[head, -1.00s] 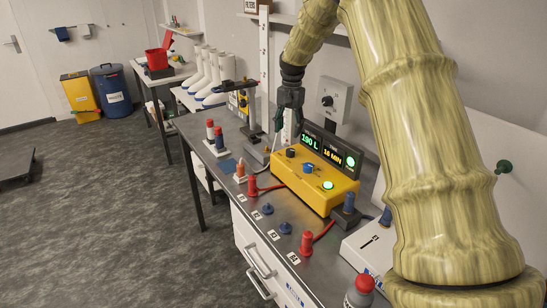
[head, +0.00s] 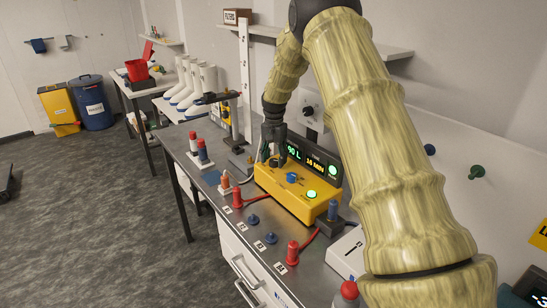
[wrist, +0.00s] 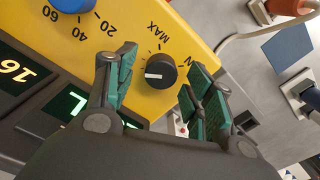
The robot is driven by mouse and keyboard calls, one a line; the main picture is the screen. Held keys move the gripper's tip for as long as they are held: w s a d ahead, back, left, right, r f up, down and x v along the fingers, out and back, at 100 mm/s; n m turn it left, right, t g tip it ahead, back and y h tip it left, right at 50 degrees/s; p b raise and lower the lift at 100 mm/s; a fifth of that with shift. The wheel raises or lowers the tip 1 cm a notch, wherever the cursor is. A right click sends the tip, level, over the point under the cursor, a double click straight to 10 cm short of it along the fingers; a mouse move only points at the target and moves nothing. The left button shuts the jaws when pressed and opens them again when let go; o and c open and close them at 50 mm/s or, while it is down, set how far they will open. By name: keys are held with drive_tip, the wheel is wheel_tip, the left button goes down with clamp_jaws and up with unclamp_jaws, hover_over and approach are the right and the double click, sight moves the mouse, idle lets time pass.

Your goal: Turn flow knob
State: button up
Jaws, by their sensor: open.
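The yellow control box (head: 307,208) stands on the bench with a green-lit display panel (head: 315,163) behind it. In the wrist view, the black flow knob (wrist: 160,72) with a white pointer sits on the box's yellow face (wrist: 188,32), near the word MAX and a partly hidden label. My gripper (wrist: 162,84) is open, with one green-padded finger on each side of the knob; I cannot tell whether either touches it. In the head view my gripper (head: 271,152) is at the box's far left end and largely hides this knob.
A blue knob (head: 291,178) with a numbered scale and a lit green button (head: 311,194) are close by on the box. Red connectors (head: 238,198) and blue plugs (head: 254,219) line the bench front. A stand (head: 234,120) rises behind left; open floor lies left.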

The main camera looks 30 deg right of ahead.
drive_tip(key=shift+f, duration=0.25)
drive_tip(key=c, duration=1)
drive_tip(key=shift+n, duration=0.3)
drive_tip(key=shift+n, duration=0.3)
drive_tip(key=o, duration=1)
